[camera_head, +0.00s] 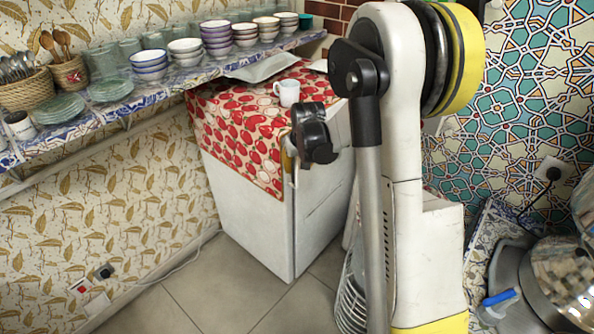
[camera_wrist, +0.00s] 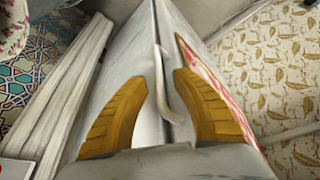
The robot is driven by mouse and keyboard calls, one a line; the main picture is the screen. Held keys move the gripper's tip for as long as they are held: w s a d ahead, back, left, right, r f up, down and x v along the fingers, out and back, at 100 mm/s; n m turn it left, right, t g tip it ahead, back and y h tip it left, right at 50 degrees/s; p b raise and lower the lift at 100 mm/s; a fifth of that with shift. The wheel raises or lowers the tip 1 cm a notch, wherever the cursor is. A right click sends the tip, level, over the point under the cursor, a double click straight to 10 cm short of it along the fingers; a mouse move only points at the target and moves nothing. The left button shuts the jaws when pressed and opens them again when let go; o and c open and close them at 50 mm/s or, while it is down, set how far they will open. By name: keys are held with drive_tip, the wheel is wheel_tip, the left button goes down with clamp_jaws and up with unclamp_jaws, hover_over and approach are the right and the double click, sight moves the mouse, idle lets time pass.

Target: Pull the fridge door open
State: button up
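The small white fridge (camera_head: 248,215) stands on the tiled floor below the wall shelf, in the middle of the head view. Its door looks shut. In the wrist view, a bent pale handle (camera_wrist: 168,100) sticks out along the fridge's edge (camera_wrist: 142,45). My gripper (camera_head: 290,160) is at the upper front corner of the fridge. In the wrist view, my gripper's yellow fingers (camera_wrist: 162,77) are spread on either side of the handle, with gaps visible. My arm hides part of the fridge's right side in the head view.
A red-patterned cloth (camera_head: 235,125) covers the fridge top, with a white mug (camera_head: 287,92) on it. A shelf (camera_head: 140,98) holding bowls and glasses runs along the left wall. The tiled floor (camera_head: 165,308) in front is clear. A metal vessel (camera_head: 560,275) stands at the right.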

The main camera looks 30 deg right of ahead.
drive_tip(key=shift+w+f, duration=0.15)
drive_tip(key=shift+f, duration=0.1)
clamp_jaws()
